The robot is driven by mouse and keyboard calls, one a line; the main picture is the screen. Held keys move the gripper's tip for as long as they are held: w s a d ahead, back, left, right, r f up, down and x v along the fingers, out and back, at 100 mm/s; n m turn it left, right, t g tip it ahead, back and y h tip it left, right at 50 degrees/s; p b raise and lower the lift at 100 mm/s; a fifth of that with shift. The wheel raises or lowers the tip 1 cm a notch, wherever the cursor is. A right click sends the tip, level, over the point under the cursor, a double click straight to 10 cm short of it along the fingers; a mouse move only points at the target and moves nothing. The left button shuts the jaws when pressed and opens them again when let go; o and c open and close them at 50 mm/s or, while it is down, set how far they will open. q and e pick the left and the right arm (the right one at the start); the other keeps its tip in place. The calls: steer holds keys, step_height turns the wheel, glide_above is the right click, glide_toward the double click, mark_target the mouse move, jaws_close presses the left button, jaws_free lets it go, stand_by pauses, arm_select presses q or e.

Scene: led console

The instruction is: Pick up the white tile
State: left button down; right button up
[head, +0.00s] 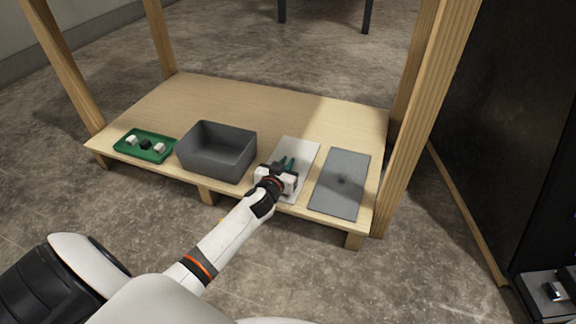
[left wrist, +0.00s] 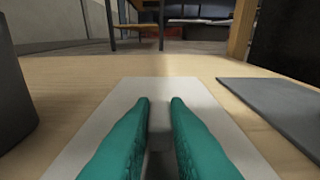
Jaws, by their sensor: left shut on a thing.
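My left gripper (head: 288,163) is low over the pale white mat (head: 301,150) on the wooden shelf. In the left wrist view its two green fingers (left wrist: 160,101) stand a small gap apart, shut on a small pale thing (left wrist: 160,140), which I take to be the white tile. Its outline hardly stands out from the mat, and I cannot tell whether it touches the mat. A green tray (head: 127,151) at the left end of the shelf holds white and black pieces. My right gripper is not in view.
A grey open bin (head: 217,165) stands between the green tray and the mat. A flat grey plate (head: 341,184) lies right of the mat. Wooden posts (head: 432,100) rise at the shelf's corners. The shelf's back part is clear. A dark cabinet (head: 505,120) stands at the right.

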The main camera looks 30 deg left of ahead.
arm_select(q)
step_height(320, 180, up, 10)
steer(key=p, duration=0.8)
steer(key=shift+p, duration=0.3)
